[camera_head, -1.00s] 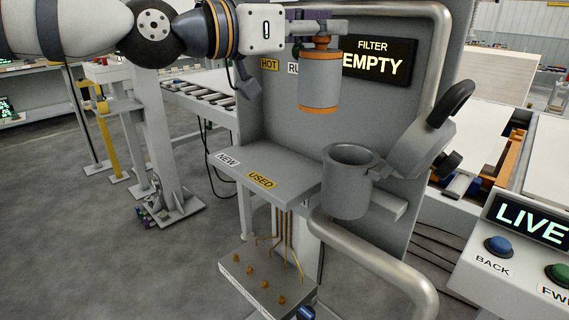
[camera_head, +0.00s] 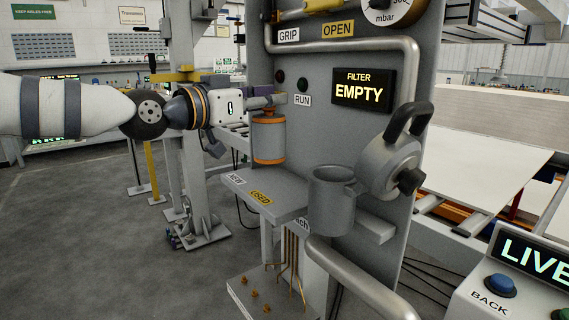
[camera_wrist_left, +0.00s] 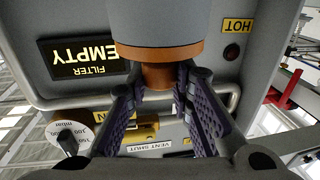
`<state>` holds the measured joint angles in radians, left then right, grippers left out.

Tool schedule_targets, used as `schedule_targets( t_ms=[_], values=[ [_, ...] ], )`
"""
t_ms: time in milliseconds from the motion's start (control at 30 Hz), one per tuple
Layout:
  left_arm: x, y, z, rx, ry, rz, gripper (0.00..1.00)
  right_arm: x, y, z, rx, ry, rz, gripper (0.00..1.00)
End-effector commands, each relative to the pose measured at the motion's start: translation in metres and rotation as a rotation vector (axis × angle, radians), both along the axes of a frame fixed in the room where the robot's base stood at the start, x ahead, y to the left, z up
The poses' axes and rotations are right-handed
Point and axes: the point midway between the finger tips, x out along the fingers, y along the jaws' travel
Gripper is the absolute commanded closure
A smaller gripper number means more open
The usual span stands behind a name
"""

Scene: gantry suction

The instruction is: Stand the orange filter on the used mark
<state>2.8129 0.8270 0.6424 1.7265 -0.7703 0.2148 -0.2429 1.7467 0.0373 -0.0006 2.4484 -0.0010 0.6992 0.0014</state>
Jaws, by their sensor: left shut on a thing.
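The orange filter (camera_head: 269,138), a grey cylinder with orange end bands, hangs upright from my left gripper (camera_head: 266,101). In the left wrist view the purple-padded fingers (camera_wrist_left: 158,98) are shut on the orange neck of the filter (camera_wrist_left: 157,55). The filter is above the small grey shelf (camera_head: 285,208). The yellow USED mark (camera_head: 260,197) is on the front edge of this shelf, beside the white NEW mark (camera_head: 236,179). My right gripper is out of view.
An open grey cup-shaped housing (camera_head: 332,190) stands right of the shelf, with a swung-open lid and black handle (camera_head: 392,160) beside it. The panel display (camera_head: 362,92) reads FILTER EMPTY. A bent grey pipe (camera_head: 360,275) runs below. A console with buttons (camera_head: 500,285) is at lower right.

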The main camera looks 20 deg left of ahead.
Motion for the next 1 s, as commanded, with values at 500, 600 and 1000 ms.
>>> schedule_targets(
  t_ms=[500,600,1000],
  values=[
    [0.069,-0.006,-0.08,-0.002,0.0,0.0,1.0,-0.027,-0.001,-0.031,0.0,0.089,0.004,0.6],
    [0.068,-0.006,-0.095,-0.001,-0.003,-0.001,1.0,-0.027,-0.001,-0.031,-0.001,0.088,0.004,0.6],
    [0.068,-0.006,-0.1,0.0,-0.004,-0.001,0.71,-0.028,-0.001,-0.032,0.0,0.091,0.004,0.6]
  ],
)
